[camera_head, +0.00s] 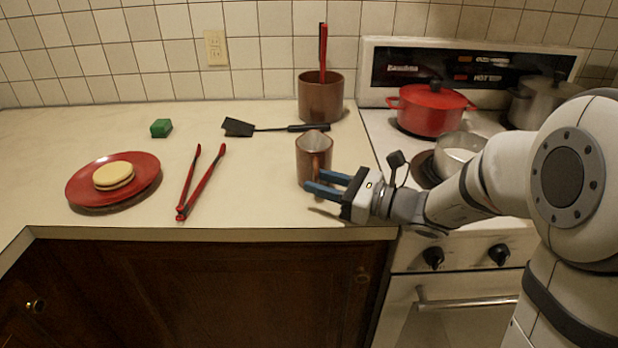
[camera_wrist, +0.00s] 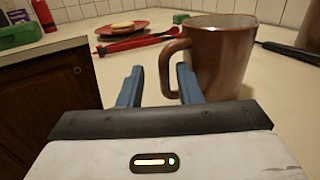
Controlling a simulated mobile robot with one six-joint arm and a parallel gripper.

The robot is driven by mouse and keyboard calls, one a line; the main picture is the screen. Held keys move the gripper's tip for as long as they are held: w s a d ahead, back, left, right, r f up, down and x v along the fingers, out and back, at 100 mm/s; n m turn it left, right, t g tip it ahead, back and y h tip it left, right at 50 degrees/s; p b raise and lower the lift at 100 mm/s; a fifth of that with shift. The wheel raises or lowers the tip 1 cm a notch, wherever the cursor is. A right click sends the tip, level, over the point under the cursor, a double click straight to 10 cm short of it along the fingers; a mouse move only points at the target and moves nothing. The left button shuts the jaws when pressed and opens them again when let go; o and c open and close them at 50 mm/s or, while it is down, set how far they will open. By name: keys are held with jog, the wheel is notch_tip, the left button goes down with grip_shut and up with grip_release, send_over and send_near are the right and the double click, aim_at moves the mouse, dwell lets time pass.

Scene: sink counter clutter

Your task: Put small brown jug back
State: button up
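The small brown jug (camera_head: 314,150) stands upright on the counter near its right end. In the wrist view the jug (camera_wrist: 222,55) is right of centre, with its handle (camera_wrist: 165,72) facing left. My gripper (camera_head: 315,181) is low over the counter at the jug's near side, its two blue fingers apart. In the wrist view my gripper (camera_wrist: 160,76) is open, with the handle partly in line with the gap and the right finger overlapping the jug's lower left. I cannot tell whether the finger touches the jug.
A larger brown pot (camera_head: 318,103) holding a red-handled utensil stands behind. A black spatula (camera_head: 270,129), red tongs (camera_head: 190,185), a green block (camera_head: 161,128) and a red plate (camera_head: 78,189) with pale round food lie leftward. The stove with a red pot (camera_head: 430,112) is right.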

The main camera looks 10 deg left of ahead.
jog(key=v, duration=0.9)
jog(key=s+d+f+n+g+h, duration=0.2)
jog(key=s+f+n+g+h, duration=0.15)
jog(key=s+n, duration=0.25)
jog(key=s+d+f+n+g+h, duration=0.1)
jog(key=s+f+n+g+h, duration=0.1)
jog(key=s+f+n+h, duration=0.4)
jog(key=s+d+n+t+h, duration=0.2)
jog(key=d+n+h, duration=0.6)
jog(key=d, duration=0.5)
jog(key=shift+s+r+n+t, duration=0.2)
jog(key=shift+r+n+t, duration=0.15)
jog(key=shift+t, duration=0.3)
